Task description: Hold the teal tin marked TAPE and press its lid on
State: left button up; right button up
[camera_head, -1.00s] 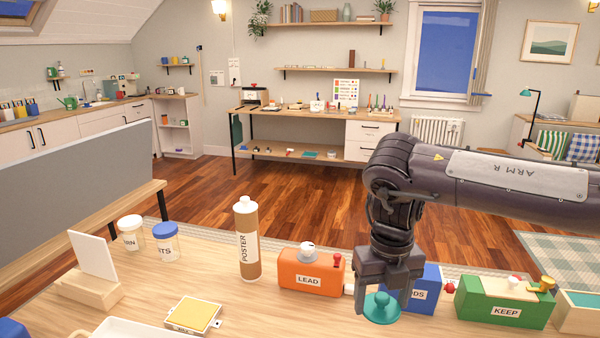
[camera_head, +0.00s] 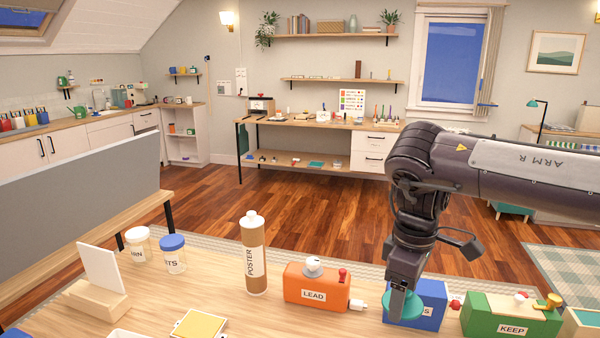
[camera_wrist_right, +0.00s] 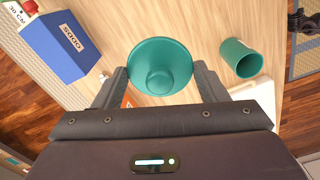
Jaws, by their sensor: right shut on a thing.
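My right gripper (camera_head: 404,292) is shut on a teal round lid with a central knob (camera_head: 411,306). In the right wrist view the lid (camera_wrist_right: 161,68) sits between the two fingers (camera_wrist_right: 160,82). A teal open-topped tin (camera_wrist_right: 242,60) stands on the table to the right of the lid in that view, apart from it. No TAPE marking shows on it. The tin is not seen in the head view. My left gripper is not in view.
A blue box (camera_head: 428,300) is close behind the right gripper. An orange LEAD box (camera_head: 316,289) is left of it, a green KEEP box (camera_head: 510,316) right.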

jog(key=m, duration=0.2)
jog(key=r+m, duration=0.1)
jog(key=m, duration=0.3)
jog(key=shift+d+r+m, duration=0.25)
jog(key=shift+d+m, duration=0.05)
jog(key=shift+d, duration=0.05)
jog(key=m, duration=0.4)
jog(key=shift+w+d+r+p, duration=0.1)
jog(key=shift+d+r+p, duration=0.05)
jog(key=shift+r+p, duration=0.2)
